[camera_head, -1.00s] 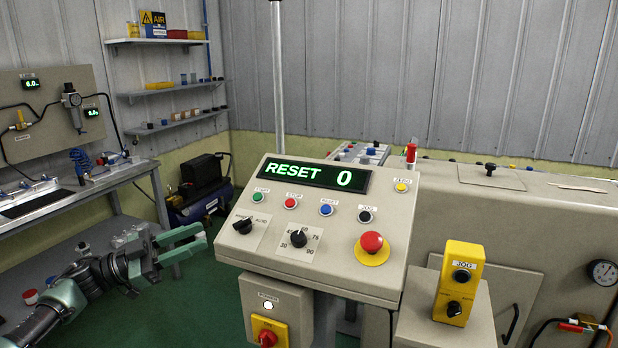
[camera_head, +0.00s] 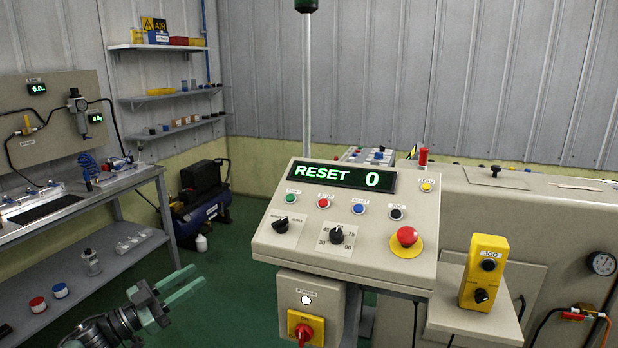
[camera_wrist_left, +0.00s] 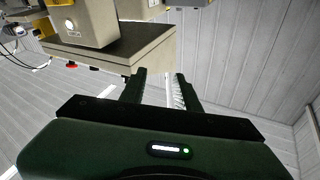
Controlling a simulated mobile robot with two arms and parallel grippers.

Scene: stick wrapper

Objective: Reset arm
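My left gripper (camera_head: 192,281) is at the lower left of the head view, left of the control console and apart from it. Its two green fingers point up and right. In the left wrist view the fingers (camera_wrist_left: 160,88) stand apart with nothing between them, so it is open. The console (camera_head: 262,243) has a sloped face, and its display (camera_head: 342,176) reads "RESET 0" in green. My right gripper is in neither view.
A workbench (camera_head: 110,188) with a lower shelf stands at the left. A compressor (camera_head: 200,212) sits on the floor behind my gripper. A yellow JOG box (camera_head: 484,272) stands right of the console. Green floor (camera_head: 215,275) is clear between gripper and console.

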